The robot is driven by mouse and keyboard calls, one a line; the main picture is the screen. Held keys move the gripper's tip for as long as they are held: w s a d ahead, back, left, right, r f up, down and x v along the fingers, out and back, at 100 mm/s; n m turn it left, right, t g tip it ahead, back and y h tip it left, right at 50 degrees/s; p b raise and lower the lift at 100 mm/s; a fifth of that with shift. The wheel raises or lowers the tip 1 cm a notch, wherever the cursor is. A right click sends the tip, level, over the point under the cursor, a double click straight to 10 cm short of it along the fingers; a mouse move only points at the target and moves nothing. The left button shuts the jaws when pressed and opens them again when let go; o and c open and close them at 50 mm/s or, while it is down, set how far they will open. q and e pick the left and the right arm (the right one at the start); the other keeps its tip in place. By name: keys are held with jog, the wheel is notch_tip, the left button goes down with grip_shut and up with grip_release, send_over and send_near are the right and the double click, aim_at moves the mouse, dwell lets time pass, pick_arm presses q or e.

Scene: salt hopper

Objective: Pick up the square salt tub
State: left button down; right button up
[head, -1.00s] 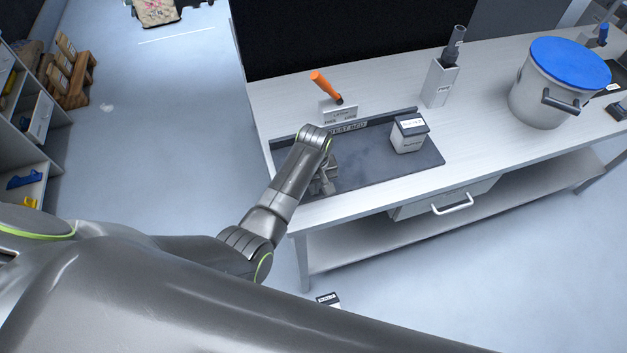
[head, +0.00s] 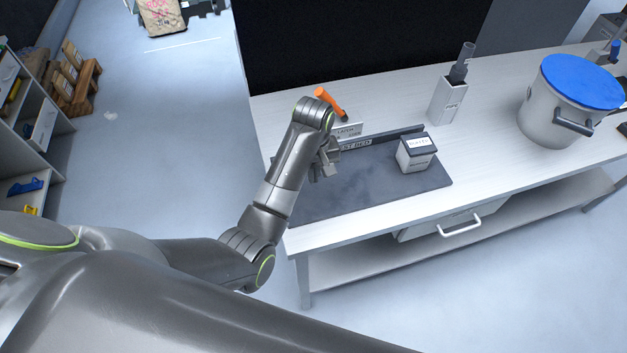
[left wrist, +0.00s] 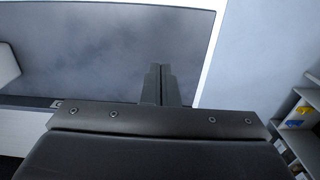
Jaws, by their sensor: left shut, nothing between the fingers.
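The square salt tub (head: 414,158), pale with a dark lid and white labels, stands upright on the right part of the dark test bed mat (head: 350,196) on the table. My left gripper (head: 330,168) is over the left, back part of the mat, to the left of the tub and apart from it. Its fingers, seen better in the left wrist view (left wrist: 160,84), are shut with nothing between them. The mat (left wrist: 110,45) lies beyond them there. A pale shape at that view's left edge is too cut off to name. My right gripper is out of view.
An orange-handled tool (head: 330,103) and a small sign (head: 350,130) are just behind my left gripper. A grey holder (head: 447,102) and a pot with a blue lid (head: 560,115) stand farther right. The mat's front left is clear.

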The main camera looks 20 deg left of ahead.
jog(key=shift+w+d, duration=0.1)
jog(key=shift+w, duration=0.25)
